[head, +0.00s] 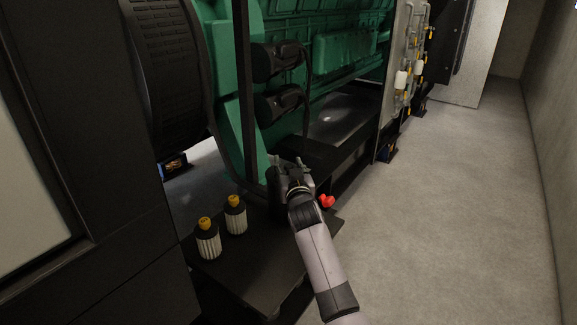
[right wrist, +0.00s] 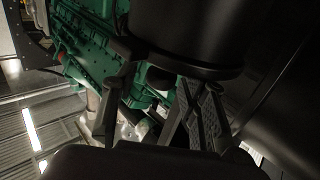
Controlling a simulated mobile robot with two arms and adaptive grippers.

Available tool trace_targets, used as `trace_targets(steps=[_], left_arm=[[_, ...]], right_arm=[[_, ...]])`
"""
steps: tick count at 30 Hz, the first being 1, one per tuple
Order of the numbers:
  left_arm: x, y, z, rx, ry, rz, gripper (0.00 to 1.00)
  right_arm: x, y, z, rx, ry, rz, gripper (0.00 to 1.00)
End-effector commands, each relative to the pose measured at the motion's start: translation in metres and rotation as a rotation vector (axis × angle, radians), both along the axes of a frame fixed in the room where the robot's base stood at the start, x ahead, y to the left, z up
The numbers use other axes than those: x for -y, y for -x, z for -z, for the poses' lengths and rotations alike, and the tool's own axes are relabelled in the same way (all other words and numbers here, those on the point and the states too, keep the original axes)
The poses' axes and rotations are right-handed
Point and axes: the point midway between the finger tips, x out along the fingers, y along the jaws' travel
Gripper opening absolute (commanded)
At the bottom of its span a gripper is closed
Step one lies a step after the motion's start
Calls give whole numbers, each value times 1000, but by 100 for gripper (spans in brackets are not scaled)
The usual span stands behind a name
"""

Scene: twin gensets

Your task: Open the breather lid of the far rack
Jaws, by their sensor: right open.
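My right gripper (head: 287,163) reaches in from the bottom of the head view, with its fingers apart and nothing seen between them. It is beside a dark upright body (head: 274,192) at the end of the near black platform. In the right wrist view, the open fingers (right wrist: 160,110) spread below a large black rounded body (right wrist: 187,35); whether they touch it I cannot tell. A grey panel (head: 402,60) with white and yellow-capped parts stands farther along the green engine. I cannot make out which part is the breather lid, or its state. My left gripper is not in view.
Two ribbed, yellow-capped filters (head: 207,238) (head: 235,214) stand on the black platform (head: 262,272). A red part (head: 326,201) is close right of my wrist. Two black cylinders (head: 275,62) (head: 278,104) jut from the green engine (head: 340,45). The grey floor (head: 460,190) at right is clear.

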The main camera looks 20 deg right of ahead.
Motion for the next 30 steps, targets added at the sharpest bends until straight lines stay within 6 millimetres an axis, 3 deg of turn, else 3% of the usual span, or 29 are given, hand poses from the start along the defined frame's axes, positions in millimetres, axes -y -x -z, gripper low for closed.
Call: trace_targets(steps=[9, 27, 30], left_arm=[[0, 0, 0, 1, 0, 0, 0], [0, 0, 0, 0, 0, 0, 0], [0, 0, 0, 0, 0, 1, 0]], right_arm=[[0, -2, 0, -1, 0, 0, 40], [0, -2, 0, -1, 0, 0, 1], [0, -2, 0, -1, 0, 0, 0]])
